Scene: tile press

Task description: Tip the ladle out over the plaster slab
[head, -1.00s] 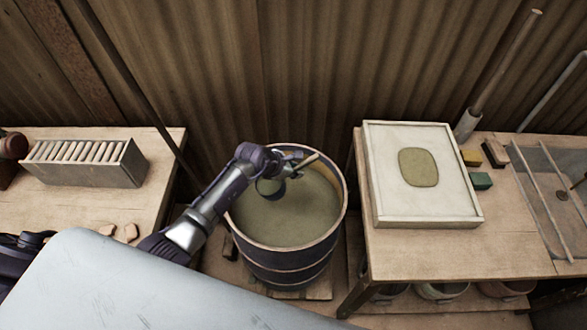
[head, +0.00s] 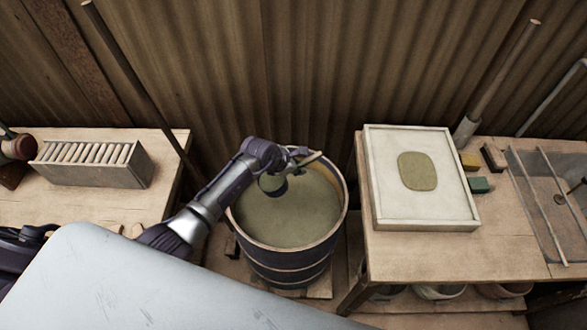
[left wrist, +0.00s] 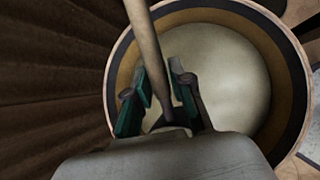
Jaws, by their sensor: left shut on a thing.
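My left gripper (head: 296,160) is shut on the pale wooden handle of the ladle (head: 312,157) above the barrel. The handle also shows between the green-padded fingers in the left wrist view (left wrist: 147,50). A dark rounded shape under the gripper looks like the ladle's bowl; its contents cannot be made out. The barrel (head: 290,262) holds greenish-grey liquid. The plaster slab (head: 386,195) is white and framed, on the right-hand table, well to the right of the gripper. An olive rounded patch (head: 417,171) lies on it. My right gripper is not in view.
The right-hand table (head: 420,255) also bears small yellow, dark and green blocks (head: 479,185) and a sunken sink (head: 545,190). The left-hand table (head: 70,205) bears a slatted rack (head: 95,165). A corrugated wall stands close behind. A gap separates barrel and right-hand table.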

